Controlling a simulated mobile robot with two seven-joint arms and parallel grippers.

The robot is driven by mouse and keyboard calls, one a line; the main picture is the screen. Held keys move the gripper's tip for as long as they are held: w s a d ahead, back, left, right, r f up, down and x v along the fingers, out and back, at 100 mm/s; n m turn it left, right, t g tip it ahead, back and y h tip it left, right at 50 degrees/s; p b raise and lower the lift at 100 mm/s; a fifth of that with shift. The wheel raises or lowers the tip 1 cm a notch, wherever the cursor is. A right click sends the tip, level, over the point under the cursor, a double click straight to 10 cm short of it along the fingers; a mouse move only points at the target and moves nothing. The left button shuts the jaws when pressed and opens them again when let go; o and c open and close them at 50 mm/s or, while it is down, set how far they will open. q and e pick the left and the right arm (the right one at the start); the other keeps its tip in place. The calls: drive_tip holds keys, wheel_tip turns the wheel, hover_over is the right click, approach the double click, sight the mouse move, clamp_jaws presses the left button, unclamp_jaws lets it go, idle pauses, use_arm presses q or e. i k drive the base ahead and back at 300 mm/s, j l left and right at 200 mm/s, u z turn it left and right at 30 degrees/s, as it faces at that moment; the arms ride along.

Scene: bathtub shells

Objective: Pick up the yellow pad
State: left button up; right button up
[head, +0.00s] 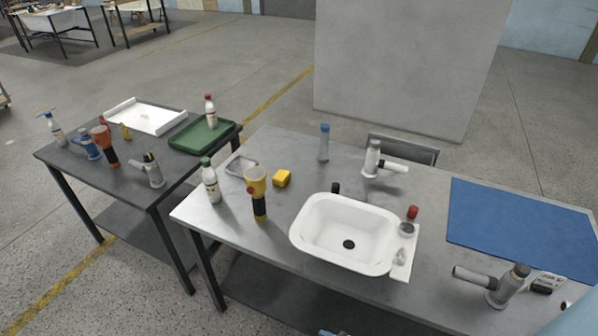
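The yellow pad (282,179) is a small, thick yellow block. It lies on the grey metal table (275,225), behind and left of the white basin (316,262). A yellow and black torch-like tool (258,196) stands close to its front left, apart from it. Nothing covers the pad. Neither of my grippers can be made out in the head view. A pale blue shape cuts into the bottom right corner, and I cannot tell what it is.
A white bottle (211,184) and a small grey tray (241,165) are left of the pad. A blue bottle (323,143) and a grey tool (373,160) stand behind the basin. A blue mat (520,225) lies right. A darker table (90,165) with a green tray (203,136) adjoins left.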

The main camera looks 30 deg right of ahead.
sight(282, 178)
drive_tip(key=i+j+z, duration=0.15)
drive_tip(key=j, duration=0.15)
drive_tip(key=i+j+z, duration=0.15)
drive_tip(key=j, duration=0.15)
drive_tip(key=i+j+z, duration=0.15)
drive_tip(key=j, duration=0.15)
drive_tip(key=i+j+z, duration=0.15)
drive_tip(key=j, duration=0.2)
drive_tip(key=i+j+z, duration=0.15)
drive_tip(key=j, duration=0.15)
drive_tip(key=k, duration=0.05)
